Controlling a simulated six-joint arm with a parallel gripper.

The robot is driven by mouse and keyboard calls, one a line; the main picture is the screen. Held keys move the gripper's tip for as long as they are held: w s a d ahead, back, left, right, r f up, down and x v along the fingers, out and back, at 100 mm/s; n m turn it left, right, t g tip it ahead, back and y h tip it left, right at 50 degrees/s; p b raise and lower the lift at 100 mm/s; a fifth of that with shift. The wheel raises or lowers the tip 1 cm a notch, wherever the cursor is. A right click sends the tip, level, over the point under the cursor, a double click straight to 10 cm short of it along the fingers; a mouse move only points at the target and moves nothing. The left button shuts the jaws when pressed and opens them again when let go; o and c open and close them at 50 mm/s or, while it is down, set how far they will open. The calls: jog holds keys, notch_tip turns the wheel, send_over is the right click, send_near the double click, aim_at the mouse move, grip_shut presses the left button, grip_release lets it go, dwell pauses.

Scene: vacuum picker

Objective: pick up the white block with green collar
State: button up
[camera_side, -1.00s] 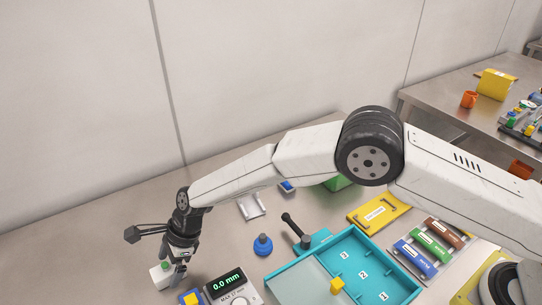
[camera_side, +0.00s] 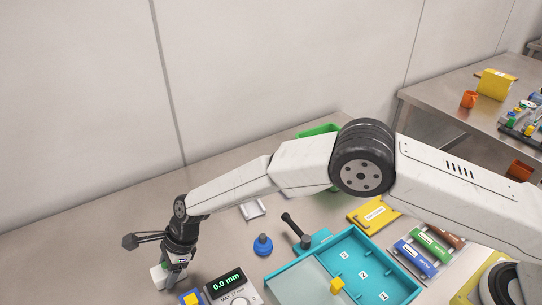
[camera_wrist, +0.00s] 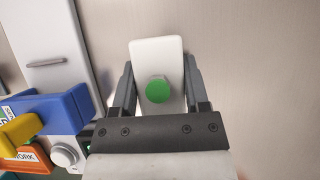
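The white block with green collar stands on the table at the lower left of the side view (camera_side: 157,277). In the wrist view the white block (camera_wrist: 158,53) lies between my fingers, its round green part (camera_wrist: 157,90) facing the camera.
A blue and yellow piece (camera_side: 190,299) and a gauge reading 0.0 mm (camera_side: 226,284) stand just right of my gripper. A blue knob (camera_side: 263,245) and a teal tray (camera_side: 378,250) are farther right. The table left of the block is clear.

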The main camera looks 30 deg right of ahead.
aim_at(162, 267)
grip_shut()
jog(key=shift+r, duration=0.15)
jog(key=shift+r, duration=1.4)
jog(key=shift+s+d+r, duration=0.15)
jog(key=shift+r, duration=0.15)
jog(key=s+d+r, duration=0.8)
jog(key=s+r, duration=0.1)
jog(key=s, duration=0.1)
jog(key=shift+s+d+r, duration=0.15)
jog(key=shift+s, duration=0.2)
